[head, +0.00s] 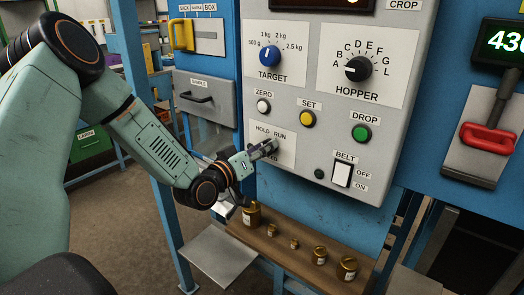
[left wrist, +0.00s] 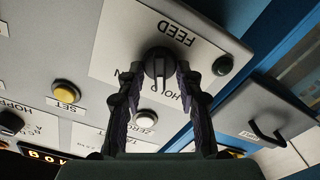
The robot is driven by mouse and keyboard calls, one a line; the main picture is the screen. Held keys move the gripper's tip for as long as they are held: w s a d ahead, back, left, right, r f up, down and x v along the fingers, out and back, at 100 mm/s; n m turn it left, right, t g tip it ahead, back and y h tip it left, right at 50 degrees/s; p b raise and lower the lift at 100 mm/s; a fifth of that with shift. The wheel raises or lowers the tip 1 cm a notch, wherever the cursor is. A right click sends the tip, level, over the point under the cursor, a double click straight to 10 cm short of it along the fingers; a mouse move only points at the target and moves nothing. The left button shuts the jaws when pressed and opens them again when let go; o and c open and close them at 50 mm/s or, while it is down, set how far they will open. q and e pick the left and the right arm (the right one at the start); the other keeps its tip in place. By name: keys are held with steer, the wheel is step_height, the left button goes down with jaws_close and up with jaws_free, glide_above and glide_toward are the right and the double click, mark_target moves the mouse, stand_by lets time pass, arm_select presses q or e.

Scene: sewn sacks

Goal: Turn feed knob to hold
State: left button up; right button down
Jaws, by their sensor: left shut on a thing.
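The feed knob (left wrist: 159,66) is a dark round knob on a white plate (left wrist: 108,60), with the FEED label beside it. The left wrist view shows it upside down. My left gripper (left wrist: 160,75) has one finger on each side of the knob and is shut on it. The HOLD label (left wrist: 164,91) is partly covered by a finger. I cannot tell which setting the knob points to. My right gripper is not in view.
The grey control panel (head: 388,140) carries the TARGET (head: 270,56) and HOPPER (head: 358,68) dials, the SET button (head: 307,119) and the BELT switch (head: 342,175). Brass weights (head: 346,269) stand on a wooden shelf (head: 270,245) below. A drawer (head: 205,100) sits left of the panel.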

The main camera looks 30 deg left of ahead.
arm_select(q)
steer(key=shift+r, duration=0.1)
stand_by(0.3)
steer(key=o, duration=1.1)
steer(key=shift+w, duration=0.2)
steer(key=shift+o, duration=0.2)
steer(key=shift+s, duration=0.1)
steer(key=shift+s, duration=0.1)
